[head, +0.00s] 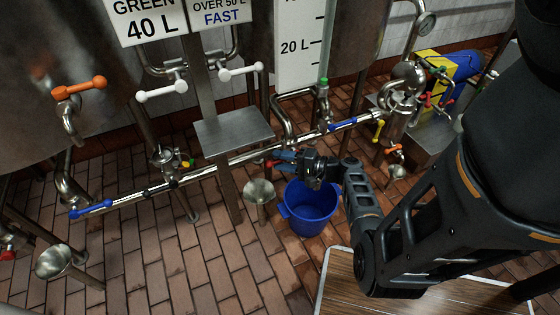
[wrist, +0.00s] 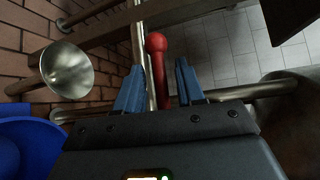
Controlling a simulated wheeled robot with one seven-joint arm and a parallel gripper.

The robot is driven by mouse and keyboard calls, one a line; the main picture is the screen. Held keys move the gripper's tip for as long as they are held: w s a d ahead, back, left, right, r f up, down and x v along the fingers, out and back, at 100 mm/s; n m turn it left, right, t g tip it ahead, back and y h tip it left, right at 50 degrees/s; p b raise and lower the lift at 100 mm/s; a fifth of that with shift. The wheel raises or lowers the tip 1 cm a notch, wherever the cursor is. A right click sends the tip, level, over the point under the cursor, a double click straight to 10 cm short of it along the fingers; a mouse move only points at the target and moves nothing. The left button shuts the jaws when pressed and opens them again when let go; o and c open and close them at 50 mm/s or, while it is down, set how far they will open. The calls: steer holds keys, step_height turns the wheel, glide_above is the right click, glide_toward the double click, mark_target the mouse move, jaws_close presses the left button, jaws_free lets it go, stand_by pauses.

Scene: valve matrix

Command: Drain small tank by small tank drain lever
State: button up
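A red lever with a round knob (wrist: 157,70) stands between the two blue fingers of my gripper (wrist: 158,88) in the wrist view. The fingers are apart, with a gap on each side of the lever, so my gripper is open around it. In the head view my gripper (head: 286,161) is at the pipe line above a blue bucket, and only the red end of the lever (head: 272,164) shows past the fingertips. A steel tank with a 20 L scale (head: 298,47) stands behind. Which lever is labelled as the small tank drain cannot be read.
A blue bucket (head: 310,205) and a steel funnel (head: 259,191) sit below the pipe. Blue levers (head: 91,209), white levers (head: 162,91) and orange levers (head: 79,88) are nearby. A small metal shelf (head: 233,132) stands left of my gripper. Open brick floor lies in front.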

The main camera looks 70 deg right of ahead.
steer(key=shift+w, duration=0.45)
steer(key=shift+c, duration=0.3)
jaws_close()
